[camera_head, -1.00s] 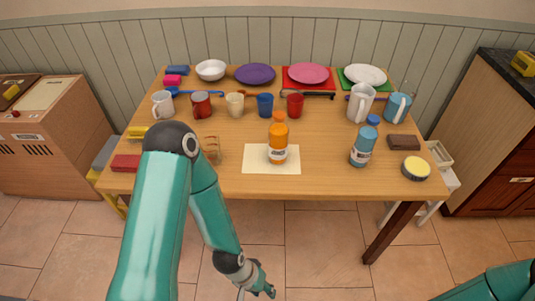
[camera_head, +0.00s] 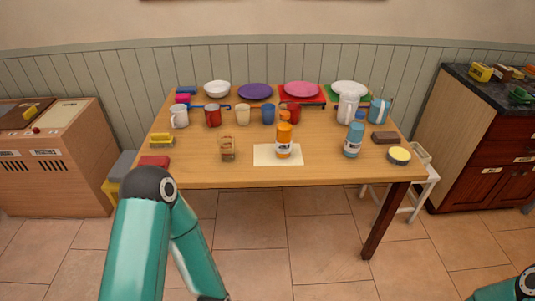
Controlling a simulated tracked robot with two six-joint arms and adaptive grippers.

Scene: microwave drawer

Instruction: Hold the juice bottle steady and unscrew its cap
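The orange juice bottle (camera_head: 284,138) stands upright on a cream mat (camera_head: 264,158) near the middle front of the table. Its cap (camera_head: 285,116) is orange and sits on top of the bottle. My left arm comes up from the lower left and bends down in front of the table; its gripper is below the picture edge. Only a small part of my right arm shows at the lower right corner, and its gripper is out of view. Nothing of mine touches the bottle.
A blue bottle (camera_head: 353,139) stands right of the mat and a wooden holder (camera_head: 228,150) left of it. Several mugs, including a red one (camera_head: 213,115), stand behind, with plates at the back. A yellow-topped tin (camera_head: 399,155) is at the right front edge.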

